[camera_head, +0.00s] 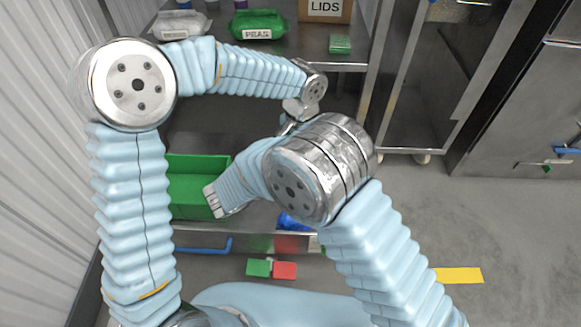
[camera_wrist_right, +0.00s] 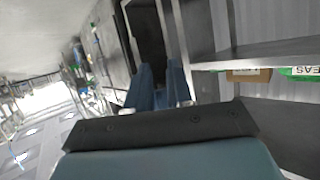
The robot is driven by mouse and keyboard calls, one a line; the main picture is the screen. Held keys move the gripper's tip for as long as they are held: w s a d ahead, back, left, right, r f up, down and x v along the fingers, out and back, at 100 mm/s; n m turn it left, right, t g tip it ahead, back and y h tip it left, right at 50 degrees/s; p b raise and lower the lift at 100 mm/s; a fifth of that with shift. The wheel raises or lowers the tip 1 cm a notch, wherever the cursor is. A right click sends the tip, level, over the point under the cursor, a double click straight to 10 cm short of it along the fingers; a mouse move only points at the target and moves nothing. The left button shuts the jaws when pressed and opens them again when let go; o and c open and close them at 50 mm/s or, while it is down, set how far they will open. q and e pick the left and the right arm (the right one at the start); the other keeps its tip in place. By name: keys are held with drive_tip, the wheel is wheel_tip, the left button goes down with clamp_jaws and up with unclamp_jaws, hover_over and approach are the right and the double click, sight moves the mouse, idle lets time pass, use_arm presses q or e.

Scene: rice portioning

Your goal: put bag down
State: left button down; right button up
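A green bag labelled PEAS (camera_head: 257,26) lies on the back shelf in the head view. A pale bag with a hard-to-read label (camera_head: 181,27) lies to its left. The PEAS label also shows at the right edge of the right wrist view (camera_wrist_right: 304,71). My right gripper (camera_wrist_right: 161,88) has its two blue fingers apart in the right wrist view, with no bag visible between them. My left arm reaches across in front of the shelf; its fingers are hidden behind my right elbow, so whether it holds a bag cannot be seen.
A cardboard box labelled LIDS (camera_head: 325,10) and a small green block (camera_head: 340,44) are on the shelf. A green bin (camera_head: 198,165) sits below my forearms. A green pad (camera_head: 258,267) and a red pad (camera_head: 285,270) lie in front. A steel rack stands right, with open floor beyond.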

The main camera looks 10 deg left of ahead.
clamp_jaws()
idle(0.5)
drive_tip(key=shift+c, duration=1.5)
unclamp_jaws()
drive_tip(key=o, duration=1.9)
drive_tip(key=shift+c, duration=0.2)
drive_tip(key=shift+s+a, duration=0.1)
drive_tip(key=v, duration=1.1)
drive_tip(key=shift+s+r, duration=0.2)
drive_tip(key=shift+s, duration=0.15)
drive_tip(key=shift+a, duration=0.1)
